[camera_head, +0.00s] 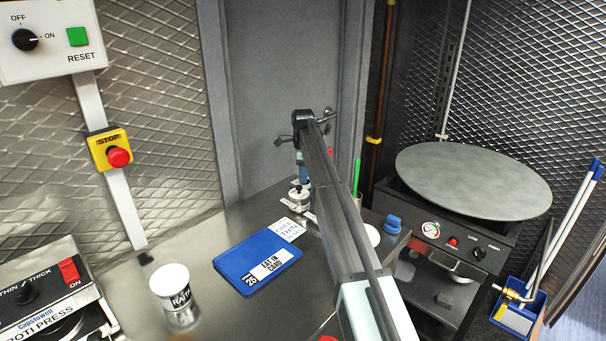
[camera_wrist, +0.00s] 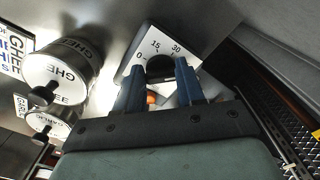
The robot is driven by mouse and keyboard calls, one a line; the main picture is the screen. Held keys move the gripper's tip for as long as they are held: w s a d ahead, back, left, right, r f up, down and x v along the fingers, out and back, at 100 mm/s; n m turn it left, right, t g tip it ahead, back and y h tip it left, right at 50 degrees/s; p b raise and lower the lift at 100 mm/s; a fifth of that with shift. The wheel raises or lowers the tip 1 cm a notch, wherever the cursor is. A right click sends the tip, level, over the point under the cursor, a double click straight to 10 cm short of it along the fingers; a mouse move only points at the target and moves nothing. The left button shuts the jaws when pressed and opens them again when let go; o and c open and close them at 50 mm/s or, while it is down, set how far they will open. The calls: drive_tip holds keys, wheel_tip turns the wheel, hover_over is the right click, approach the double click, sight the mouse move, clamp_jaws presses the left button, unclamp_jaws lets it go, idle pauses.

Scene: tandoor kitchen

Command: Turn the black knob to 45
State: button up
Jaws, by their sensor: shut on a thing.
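The black knob (camera_wrist: 160,70) sits on a white dial plate (camera_wrist: 138,58) marked 0, 15 and 30 in the wrist view. My gripper (camera_wrist: 158,64) has its two blue fingers on either side of the knob and is shut on it. The right finger covers the plate beyond 30, so no 45 mark shows. I cannot make out the knob's pointer. In the head view my gripper (camera_head: 303,174) points down at the back of the counter, and the knob is hidden there.
Ghee (camera_wrist: 62,72) and garlic (camera_wrist: 48,122) pots stand close left of my gripper in the wrist view. A round griddle (camera_head: 474,180) stands at right. A grey door (camera_head: 280,90) is behind.

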drive_tip(key=o, duration=1)
drive_tip(key=shift+o, duration=0.2)
drive_tip(key=shift+r, duration=0.1)
wheel_tip(320, 180, up, 14)
drive_tip(key=shift+f, duration=0.2)
